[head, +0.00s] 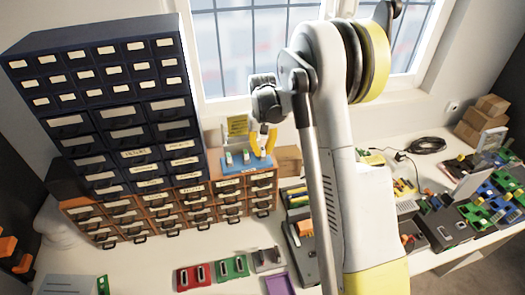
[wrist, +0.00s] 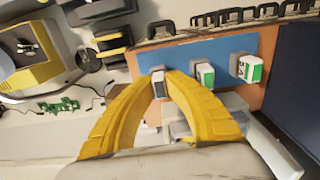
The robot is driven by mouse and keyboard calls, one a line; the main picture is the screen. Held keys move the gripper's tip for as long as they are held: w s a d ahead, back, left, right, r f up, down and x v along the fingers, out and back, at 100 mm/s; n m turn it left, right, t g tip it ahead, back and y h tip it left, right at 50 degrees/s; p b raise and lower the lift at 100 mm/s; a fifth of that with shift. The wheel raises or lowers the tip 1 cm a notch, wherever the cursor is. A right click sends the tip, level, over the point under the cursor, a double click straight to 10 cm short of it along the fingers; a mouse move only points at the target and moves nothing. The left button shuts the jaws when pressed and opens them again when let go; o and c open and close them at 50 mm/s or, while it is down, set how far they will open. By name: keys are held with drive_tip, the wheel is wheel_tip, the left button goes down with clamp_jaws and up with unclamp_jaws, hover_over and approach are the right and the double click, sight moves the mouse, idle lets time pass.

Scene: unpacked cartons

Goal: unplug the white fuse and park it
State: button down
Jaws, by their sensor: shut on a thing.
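My gripper (head: 262,151) is over the blue fuse board (head: 250,167) on top of the orange drawer cabinet. In the wrist view its yellow fingertips (wrist: 158,83) are closed on a small white fuse (wrist: 158,86) with a dark face, at one end of the blue board (wrist: 182,53). I cannot tell whether this fuse is still seated or lifted slightly. Two white-and-green fuses (wrist: 204,75) (wrist: 248,68) stand beside it on the board, apart from the fingers. The head view mostly hides the held fuse behind the fingers.
Red (head: 195,276), green (head: 233,267) and grey (head: 268,259) slotted blocks lie on the white table below. A purple tray (head: 280,284) is nearby. Electronics crowd the right.

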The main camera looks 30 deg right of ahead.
sight(262, 149)
drive_tip(key=c, duration=1.4)
unclamp_jaws()
drive_tip(key=shift+c, duration=0.2)
wheel_tip(262, 149, up, 12)
